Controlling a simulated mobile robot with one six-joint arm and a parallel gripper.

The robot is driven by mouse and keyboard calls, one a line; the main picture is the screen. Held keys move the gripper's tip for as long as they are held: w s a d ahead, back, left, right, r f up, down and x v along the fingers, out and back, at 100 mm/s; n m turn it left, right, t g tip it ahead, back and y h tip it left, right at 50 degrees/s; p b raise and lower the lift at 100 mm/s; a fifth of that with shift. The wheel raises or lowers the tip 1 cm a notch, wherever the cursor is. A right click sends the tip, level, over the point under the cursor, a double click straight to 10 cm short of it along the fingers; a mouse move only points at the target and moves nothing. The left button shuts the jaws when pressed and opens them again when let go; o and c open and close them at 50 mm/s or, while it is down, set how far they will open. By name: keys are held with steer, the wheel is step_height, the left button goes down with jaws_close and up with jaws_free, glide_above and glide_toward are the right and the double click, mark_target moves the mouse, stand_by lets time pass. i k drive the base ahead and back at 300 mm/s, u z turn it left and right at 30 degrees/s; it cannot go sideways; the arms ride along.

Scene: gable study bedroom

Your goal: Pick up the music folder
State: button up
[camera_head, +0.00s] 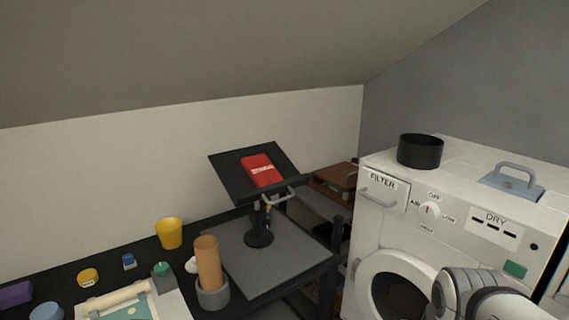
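A red folder (261,170) with small pale lettering lies on the tilted black desk of a music stand (230,177). It looks like the music folder. It rests flat against the sloping desk, near its middle, and nothing covers it. The stand's round black base is on a grey mat on the dark table. Part of my arm shows at the bottom right, in front of the white machine and well apart from the folder. My gripper is not in view.
The dark table also holds a yellow cup (169,233), a tan cylinder in a grey holder (213,297) and several small items. A white dryer (461,191) with a black pot (420,151) on top stands at right. The sloped ceiling hangs low behind the stand.

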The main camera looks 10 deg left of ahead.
mark_target(261, 170)
steer(key=u, duration=0.6)
steer(key=i, duration=1.25)
steer(key=u, duration=0.85)
